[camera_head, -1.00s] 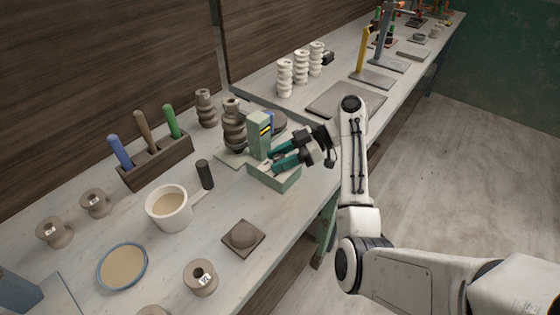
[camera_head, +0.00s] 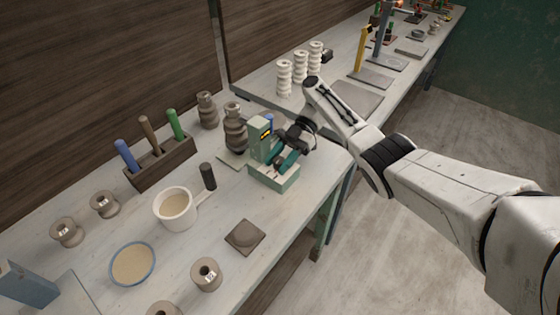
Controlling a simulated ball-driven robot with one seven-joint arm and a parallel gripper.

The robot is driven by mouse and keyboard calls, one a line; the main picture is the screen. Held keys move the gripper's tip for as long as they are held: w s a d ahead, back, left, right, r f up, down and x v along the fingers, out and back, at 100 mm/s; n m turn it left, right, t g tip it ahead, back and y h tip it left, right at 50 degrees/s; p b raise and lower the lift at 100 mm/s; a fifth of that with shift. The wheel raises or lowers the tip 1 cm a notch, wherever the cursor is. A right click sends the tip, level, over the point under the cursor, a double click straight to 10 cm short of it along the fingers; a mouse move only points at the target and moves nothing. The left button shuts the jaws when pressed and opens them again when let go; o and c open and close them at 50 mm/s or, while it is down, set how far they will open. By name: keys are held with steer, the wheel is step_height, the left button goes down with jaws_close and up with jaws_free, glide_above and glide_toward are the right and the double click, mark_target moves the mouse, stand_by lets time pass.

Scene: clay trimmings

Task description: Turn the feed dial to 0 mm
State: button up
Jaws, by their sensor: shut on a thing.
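The pale green device (camera_head: 261,131) stands on the bench with a small dark display that has yellow marks on its upright part. Its boxy green base (camera_head: 275,181) faces the bench's front edge. My gripper (camera_head: 279,163) has teal fingers that reach in at the device's right side, just above the base. The fingers are close together and shut on a small part there, which I take to be the feed dial. The dial itself and its setting are hidden by the fingers. The display is too small to read.
Dark ribbed clay pieces (camera_head: 235,133) stand behind the device. A tool block (camera_head: 163,163) stands at the back. Free bench lies in front of the device.

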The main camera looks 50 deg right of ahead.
steer(key=shift+w+a+f+n+g+b, duration=0.1)
steer(key=shift+w+f+n+g+b, duration=0.1)
steer(key=shift+n+g+b, duration=0.4)
steer(key=b, duration=0.3)
steer(key=shift+w+r+n+g, duration=0.1)
steer(key=shift+w+n+g, duration=0.05)
steer(key=shift+n+g, duration=0.25)
steer(key=shift+r+n+g+b, duration=0.2)
steer(key=shift+n+g+b, duration=0.35)
steer(key=shift+b, duration=0.95)
steer(key=shift+s, duration=0.2)
steer(key=o, duration=0.7)
steer(key=shift+a, duration=0.15)
